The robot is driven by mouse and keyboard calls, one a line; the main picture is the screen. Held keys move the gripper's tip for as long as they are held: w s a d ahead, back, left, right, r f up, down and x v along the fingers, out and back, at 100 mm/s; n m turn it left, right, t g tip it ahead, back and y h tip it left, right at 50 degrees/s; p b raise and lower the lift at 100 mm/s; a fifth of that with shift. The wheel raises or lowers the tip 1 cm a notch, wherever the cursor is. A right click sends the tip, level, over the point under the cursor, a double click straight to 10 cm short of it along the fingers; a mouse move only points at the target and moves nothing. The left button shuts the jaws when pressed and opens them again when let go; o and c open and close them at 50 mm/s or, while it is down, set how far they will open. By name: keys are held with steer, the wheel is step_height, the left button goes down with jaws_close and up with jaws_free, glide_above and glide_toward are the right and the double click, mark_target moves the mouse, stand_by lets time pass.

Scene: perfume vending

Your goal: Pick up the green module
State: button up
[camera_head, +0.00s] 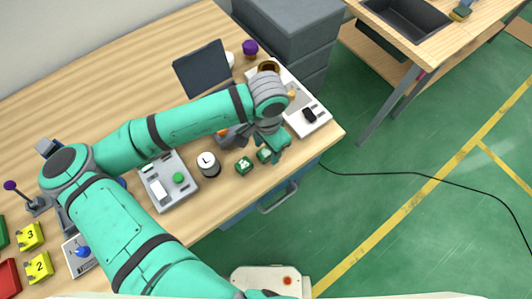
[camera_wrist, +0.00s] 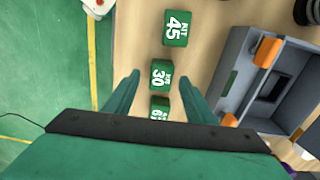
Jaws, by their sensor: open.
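Three green modules with white print stand in a row in the wrist view. The module marked 45 (camera_wrist: 175,28) is farthest out, the module marked 30 (camera_wrist: 161,74) is in the middle, and a third (camera_wrist: 159,108) is partly hidden by my gripper's body. My gripper (camera_wrist: 158,78) is open and empty, with its fingers on either side of the middle module; I cannot tell its height above it. In the head view my gripper (camera_head: 275,149) is over the table's front edge area, and two green modules (camera_head: 244,165) (camera_head: 264,155) show beside and under it.
A grey box with orange parts (camera_wrist: 236,78) stands right of the modules in the wrist view. A white cylinder marked L (camera_head: 208,163) and a grey panel with a green button (camera_head: 168,182) are left of the modules. A white board (camera_head: 314,120) lies to the right.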

steer(key=shift+f, duration=0.4)
steer(key=shift+c, duration=0.3)
steer(key=c, duration=1.1)
steer(key=shift+r, duration=0.1)
